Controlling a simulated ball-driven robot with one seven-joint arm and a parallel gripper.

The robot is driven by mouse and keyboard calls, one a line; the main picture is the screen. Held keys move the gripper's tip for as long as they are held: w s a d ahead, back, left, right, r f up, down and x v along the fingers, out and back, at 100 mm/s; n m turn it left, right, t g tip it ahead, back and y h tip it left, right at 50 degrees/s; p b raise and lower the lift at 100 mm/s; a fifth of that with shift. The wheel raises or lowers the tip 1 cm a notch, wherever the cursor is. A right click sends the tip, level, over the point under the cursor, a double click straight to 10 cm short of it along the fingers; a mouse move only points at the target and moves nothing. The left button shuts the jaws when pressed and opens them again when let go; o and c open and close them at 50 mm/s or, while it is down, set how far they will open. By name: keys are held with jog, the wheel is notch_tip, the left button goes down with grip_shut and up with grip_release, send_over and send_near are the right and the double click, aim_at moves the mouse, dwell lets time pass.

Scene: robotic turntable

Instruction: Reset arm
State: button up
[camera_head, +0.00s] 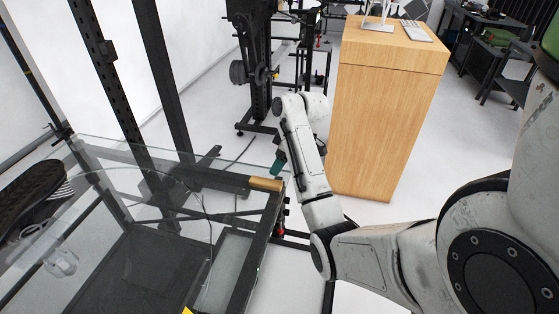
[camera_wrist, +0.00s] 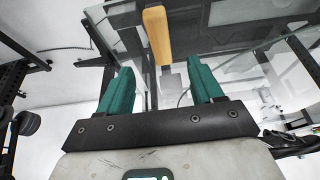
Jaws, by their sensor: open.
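My gripper (camera_wrist: 163,85) shows in the wrist view with its two green fingers apart and nothing between them. In the head view, part of my gripper (camera_head: 279,163) shows as a small green shape below the end of my arm, near the right corner of the glass-topped frame. My white arm reaches from the right side of the head view towards the middle and bends up, then down to the gripper. A tan block (camera_head: 267,184) lies on the frame's corner; it also shows in the wrist view (camera_wrist: 157,35), beyond the fingers and apart from them.
The glass-topped black frame (camera_head: 168,172) fills the lower left, with a dark shoe (camera_head: 35,197) on it. A wooden cabinet (camera_head: 377,120) stands behind my arm, close to it in the picture. A black stand (camera_head: 256,75) is at the back. White floor shows between them.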

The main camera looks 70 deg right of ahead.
jog(key=shift+w, duration=0.1)
dwell(0.3)
